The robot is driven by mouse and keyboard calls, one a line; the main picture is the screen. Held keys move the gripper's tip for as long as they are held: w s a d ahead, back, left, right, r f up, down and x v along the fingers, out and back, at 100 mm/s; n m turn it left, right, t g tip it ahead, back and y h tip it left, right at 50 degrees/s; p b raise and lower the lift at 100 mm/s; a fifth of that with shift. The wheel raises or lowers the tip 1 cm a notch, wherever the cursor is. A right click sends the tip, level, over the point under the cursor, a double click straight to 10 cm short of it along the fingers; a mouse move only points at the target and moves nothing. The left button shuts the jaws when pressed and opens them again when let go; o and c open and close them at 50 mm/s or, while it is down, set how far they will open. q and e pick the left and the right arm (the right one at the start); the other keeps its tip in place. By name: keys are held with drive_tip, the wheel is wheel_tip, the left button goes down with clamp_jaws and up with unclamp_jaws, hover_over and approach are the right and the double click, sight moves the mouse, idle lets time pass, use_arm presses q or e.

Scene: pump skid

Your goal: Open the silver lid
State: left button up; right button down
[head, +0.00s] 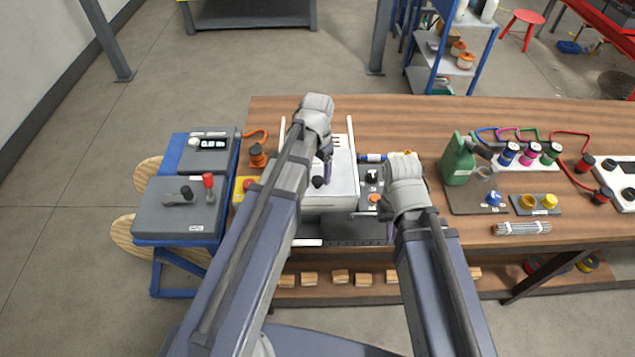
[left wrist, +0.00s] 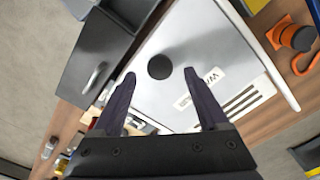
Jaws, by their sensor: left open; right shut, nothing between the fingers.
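The silver lid (head: 341,180) is the flat pale top of a box in the middle of the bench. It looks closed, and a round black knob (head: 318,182) sits on it. In the left wrist view the lid (left wrist: 205,45) fills the middle, with the knob (left wrist: 160,67) lined up between my fingertips. My left gripper (head: 325,160) is open over the lid; it also shows in the left wrist view (left wrist: 159,74). Its fingers lie either side of the knob in that picture, and I see no grip on it. My right wrist is right of the box; its fingers are hidden.
A grey lever box (head: 180,207) and a display unit (head: 208,150) stand at left. An orange-black part (head: 257,155) lies beside the lid. A small switch unit (head: 372,197) is close at right. A green jug (head: 457,160) stands further right. Bare wood lies behind.

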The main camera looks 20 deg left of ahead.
use_arm(q)
drive_tip(key=shift+f+b, duration=0.9)
drive_tip(key=shift+f, duration=0.55)
use_arm(e)
wheel_tip(320, 180, down, 3)
drive_tip(key=shift+r, duration=0.1)
use_arm(q)
drive_tip(key=shift+r, duration=0.1)
drive_tip(key=shift+c, duration=0.4)
clamp_jaws()
